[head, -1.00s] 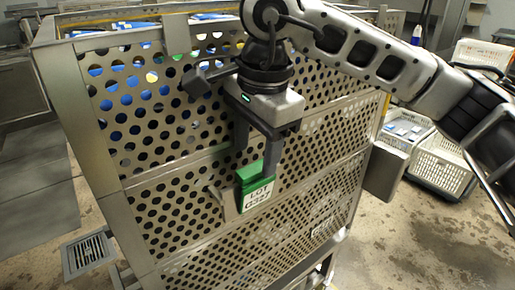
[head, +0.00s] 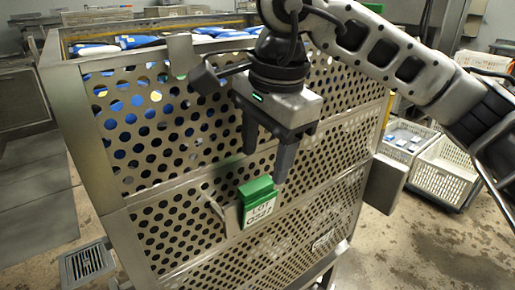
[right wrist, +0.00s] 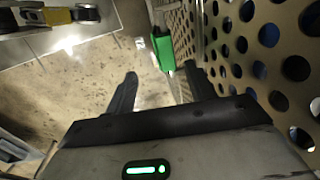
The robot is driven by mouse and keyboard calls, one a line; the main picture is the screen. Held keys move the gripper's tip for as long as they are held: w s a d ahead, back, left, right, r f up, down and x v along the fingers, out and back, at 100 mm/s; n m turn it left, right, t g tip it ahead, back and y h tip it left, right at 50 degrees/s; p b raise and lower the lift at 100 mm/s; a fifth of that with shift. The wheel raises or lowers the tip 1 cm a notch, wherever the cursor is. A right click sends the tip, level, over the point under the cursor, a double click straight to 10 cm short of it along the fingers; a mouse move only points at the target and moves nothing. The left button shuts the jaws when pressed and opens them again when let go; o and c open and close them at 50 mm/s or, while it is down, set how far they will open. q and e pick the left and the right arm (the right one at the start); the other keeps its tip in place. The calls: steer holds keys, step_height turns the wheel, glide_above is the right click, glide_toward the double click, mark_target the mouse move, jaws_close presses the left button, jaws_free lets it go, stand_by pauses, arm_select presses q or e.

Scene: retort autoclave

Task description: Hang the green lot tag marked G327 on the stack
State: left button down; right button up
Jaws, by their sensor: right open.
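The green lot tag (head: 257,193) has a white label starting "LOT"; its number is hard to read here. It sits slightly tilted at a small metal bracket (head: 218,208) on the near perforated face of the stack (head: 160,190). Whether its hole is around the bracket I cannot tell. My right gripper (head: 264,164) is open and empty, its fingertips just above the tag and apart from it. In the right wrist view the green tag (right wrist: 163,48) shows just beyond the open fingertips, beside the perforated wall. My left gripper is not in view.
Blue and white packs (head: 135,42) fill the top of the stack. A metal box (head: 385,182) juts from its right side. White crates (head: 445,168) stand on the floor at right. A floor drain (head: 88,262) lies at lower left.

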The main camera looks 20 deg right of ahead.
steer(key=s+d+b, duration=0.2)
steer(key=s, duration=0.5)
steer(key=shift+d, duration=0.35)
steer(key=shift+r, duration=0.15)
stand_by(0.3)
